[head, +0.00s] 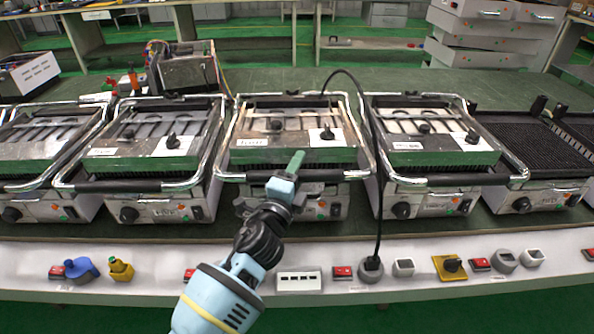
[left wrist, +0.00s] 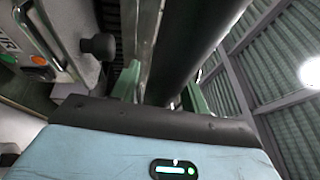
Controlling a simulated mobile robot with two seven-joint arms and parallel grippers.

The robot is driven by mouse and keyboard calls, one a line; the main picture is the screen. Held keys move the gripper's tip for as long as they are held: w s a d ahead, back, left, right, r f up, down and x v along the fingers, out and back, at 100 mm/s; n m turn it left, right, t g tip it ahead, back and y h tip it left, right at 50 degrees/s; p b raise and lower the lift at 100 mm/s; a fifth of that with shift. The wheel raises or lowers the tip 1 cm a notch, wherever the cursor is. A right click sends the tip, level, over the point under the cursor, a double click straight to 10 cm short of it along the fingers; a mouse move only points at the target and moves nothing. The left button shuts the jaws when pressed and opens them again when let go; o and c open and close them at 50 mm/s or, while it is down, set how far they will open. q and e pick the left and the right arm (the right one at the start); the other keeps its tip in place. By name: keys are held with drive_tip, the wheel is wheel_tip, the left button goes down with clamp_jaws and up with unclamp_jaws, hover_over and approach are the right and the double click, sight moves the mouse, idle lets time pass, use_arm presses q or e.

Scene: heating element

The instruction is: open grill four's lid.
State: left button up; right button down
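Grill four (head: 283,140) is the silver grill in the middle of the head view, with its lid lying down and shut. Its black handle bar (head: 325,175) runs across the front. In the left wrist view, the end of a front label reads "UR", near a black knob (left wrist: 98,46). My left gripper (head: 288,172) is at the left-middle part of this handle, one green finger showing above it. In the left wrist view the dark handle (left wrist: 190,50) passes between the two green fingers, which stand apart; firm contact is not clear. My right gripper is out of view.
Similar shut grills stand close on the left (head: 150,140) and right (head: 430,135). A grill at the far right (head: 530,140) shows a bare ribbed plate. A black cable (head: 375,200) drops past grill four's right side to a socket on the white front panel (head: 220,295).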

use_arm(q)
clamp_jaws()
